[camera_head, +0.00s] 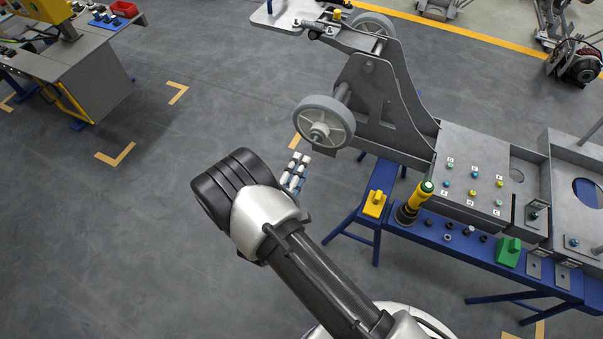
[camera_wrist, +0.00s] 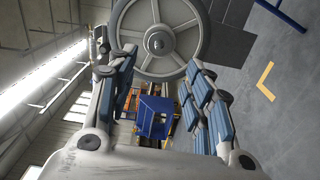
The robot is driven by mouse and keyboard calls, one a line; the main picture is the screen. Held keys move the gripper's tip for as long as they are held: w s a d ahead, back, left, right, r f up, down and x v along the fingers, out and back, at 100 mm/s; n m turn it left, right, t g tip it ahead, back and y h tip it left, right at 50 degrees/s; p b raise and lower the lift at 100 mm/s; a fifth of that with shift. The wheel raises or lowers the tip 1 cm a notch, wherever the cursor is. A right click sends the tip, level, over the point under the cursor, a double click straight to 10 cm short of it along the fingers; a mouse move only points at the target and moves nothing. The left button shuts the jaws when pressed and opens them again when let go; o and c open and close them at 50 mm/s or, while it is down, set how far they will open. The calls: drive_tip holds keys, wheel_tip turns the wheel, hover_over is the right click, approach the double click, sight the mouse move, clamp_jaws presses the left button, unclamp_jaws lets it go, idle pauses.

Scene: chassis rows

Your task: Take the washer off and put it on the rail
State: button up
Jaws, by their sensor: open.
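A grey wheel (camera_head: 324,122) sits on the near end of the chassis axle. A small round metal fitting (camera_head: 319,133) is at its hub; I cannot tell the washer apart from the rest of that fitting. In the wrist view the wheel (camera_wrist: 178,14) and its hub fitting (camera_wrist: 158,42) face me, just beyond the fingers. My gripper (camera_head: 296,172) is open and empty, a little below and left of the wheel, apart from it. Its two fingers (camera_wrist: 160,80) are spread wide in the wrist view. The blue rail (camera_head: 480,246) runs along the chassis front at the right.
The rail carries a yellow block (camera_head: 374,204), a yellow-green screwdriver-like tool (camera_head: 416,200), a green block (camera_head: 508,253) and several small dark or metal parts. A grey panel (camera_head: 468,176) with lettered fasteners is behind it. A workbench (camera_head: 80,72) stands far left; the floor between is clear.

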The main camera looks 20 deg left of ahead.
sight(314, 141)
drive_tip(key=w, duration=0.3)
drive_tip(key=w+b, duration=0.1)
drive_tip(key=w, duration=0.2)
drive_tip(key=w+d+b, duration=0.1)
drive_tip(key=w, duration=0.2)
drive_tip(key=shift+w+b, duration=0.3)
drive_tip(key=shift+w, duration=0.5)
drive_tip(key=shift+c, duration=0.6)
drive_tip(key=c, duration=0.7)
drive_tip(key=o, duration=0.4)
drive_tip(key=c, duration=0.3)
drive_tip(key=shift+s+a, duration=0.15)
drive_tip(key=shift+s, duration=1.4)
drive_tip(key=shift+s+a, duration=0.15)
drive_tip(key=shift+s, duration=1.4)
drive_tip(key=shift+c, duration=0.2)
